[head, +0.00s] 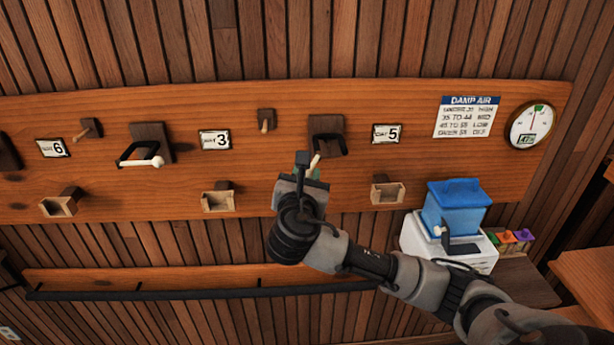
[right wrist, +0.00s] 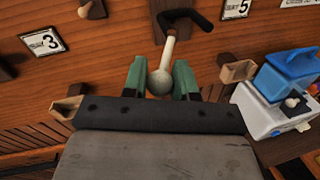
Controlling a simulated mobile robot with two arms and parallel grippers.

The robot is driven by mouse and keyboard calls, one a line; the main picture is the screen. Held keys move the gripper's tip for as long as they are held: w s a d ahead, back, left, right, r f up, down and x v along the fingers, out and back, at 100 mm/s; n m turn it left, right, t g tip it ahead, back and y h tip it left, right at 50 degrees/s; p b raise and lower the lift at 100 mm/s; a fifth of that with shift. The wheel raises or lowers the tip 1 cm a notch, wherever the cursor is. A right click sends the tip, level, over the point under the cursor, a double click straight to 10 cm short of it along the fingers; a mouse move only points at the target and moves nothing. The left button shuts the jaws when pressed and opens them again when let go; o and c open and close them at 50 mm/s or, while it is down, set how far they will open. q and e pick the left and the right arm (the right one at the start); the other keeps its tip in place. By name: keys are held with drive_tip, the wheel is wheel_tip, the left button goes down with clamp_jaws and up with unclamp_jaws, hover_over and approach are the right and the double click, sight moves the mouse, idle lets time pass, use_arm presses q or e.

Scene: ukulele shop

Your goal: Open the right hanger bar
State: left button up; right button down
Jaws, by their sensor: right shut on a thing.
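The right hanger (head: 326,124) is a dark wooden block with a black hook, fixed to the wall board left of the number 5 card. In the right wrist view its black hook (right wrist: 207,20) is at the top. Its pale bar (right wrist: 169,48) ends in a round knob (right wrist: 160,82). My right gripper (head: 308,170) is in front of the hanger, and its green fingers are shut on the bar at the knob. In the head view the gripper hides most of the bar (head: 315,160). My left gripper is not in view.
Another hanger (head: 148,140) with a pale bar is on the left of the board (head: 375,100). Small wooden boxes (head: 218,201) and pegs (head: 266,120) stick out nearby. A blue and white device (head: 456,205) stands at lower right, beside my right arm.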

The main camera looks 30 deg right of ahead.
drive_tip(key=c, duration=1.3)
unclamp_jaws()
drive_tip(key=o, duration=0.5)
drive_tip(key=shift+w+a+f, duration=0.1)
drive_tip(key=shift+w, duration=0.25)
drive_tip(key=shift+s, duration=0.1)
drive_tip(key=shift+s+a, duration=0.1)
drive_tip(key=shift+s, duration=0.1)
drive_tip(key=b+v, duration=0.4)
drive_tip(key=v, duration=0.6)
drive_tip(key=shift+a, duration=0.15)
